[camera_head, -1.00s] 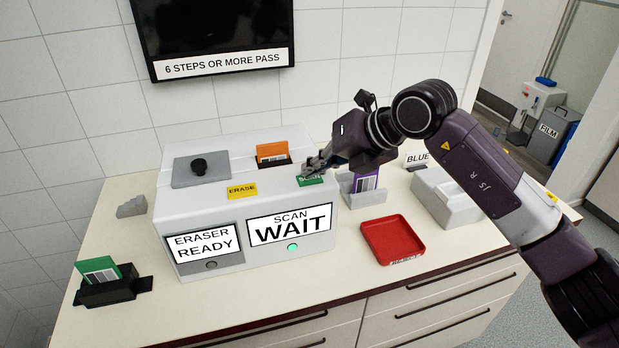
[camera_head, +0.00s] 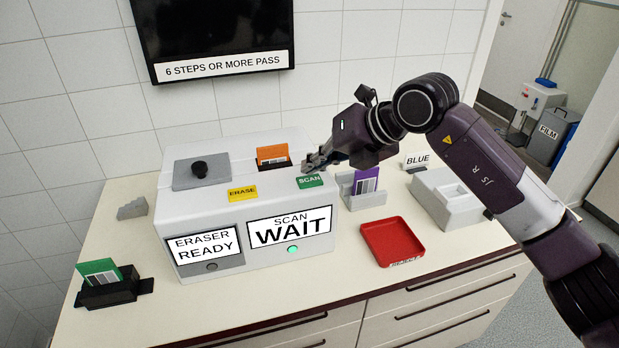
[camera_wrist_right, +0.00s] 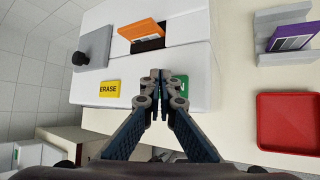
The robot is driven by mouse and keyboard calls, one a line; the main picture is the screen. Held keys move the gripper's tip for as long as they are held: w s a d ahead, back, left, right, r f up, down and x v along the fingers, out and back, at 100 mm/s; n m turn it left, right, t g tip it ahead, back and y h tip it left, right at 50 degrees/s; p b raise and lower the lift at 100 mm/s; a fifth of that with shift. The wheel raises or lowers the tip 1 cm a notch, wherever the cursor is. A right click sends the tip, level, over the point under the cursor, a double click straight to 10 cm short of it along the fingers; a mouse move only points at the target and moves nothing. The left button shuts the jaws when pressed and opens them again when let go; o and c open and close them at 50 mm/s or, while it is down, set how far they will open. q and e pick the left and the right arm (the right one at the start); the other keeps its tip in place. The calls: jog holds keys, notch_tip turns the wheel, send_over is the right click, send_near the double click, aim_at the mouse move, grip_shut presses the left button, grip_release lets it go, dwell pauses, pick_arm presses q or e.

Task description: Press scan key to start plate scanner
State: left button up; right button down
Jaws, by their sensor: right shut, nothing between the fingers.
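The white plate scanner (camera_head: 190,213) stands on the counter. Its green SCAN key (camera_head: 310,181) is on the top front right, with the yellow ERASE key (camera_head: 242,192) to its left. The scan display (camera_head: 290,227) reads "SCAN WAIT" with a lit green light under it; the eraser display (camera_head: 204,245) reads "ERASER READY". An orange plate (camera_head: 272,154) stands in the top slot. My right gripper (camera_head: 308,164) is shut and empty, just above and behind the SCAN key. In the right wrist view the gripper (camera_wrist_right: 155,73) partly covers the SCAN key (camera_wrist_right: 181,87). My left gripper is not in view.
A purple plate (camera_head: 366,180) stands in a grey holder right of the scanner. A red tray (camera_head: 392,242) lies in front of it. A green plate (camera_head: 100,272) sits in a black holder at left. A wall screen (camera_head: 215,35) reads "6 STEPS OR MORE PASS".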

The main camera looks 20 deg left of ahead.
aim_at(313, 181)
jog(key=shift+r+p, duration=1.25)
jog(key=shift+r, duration=1.3)
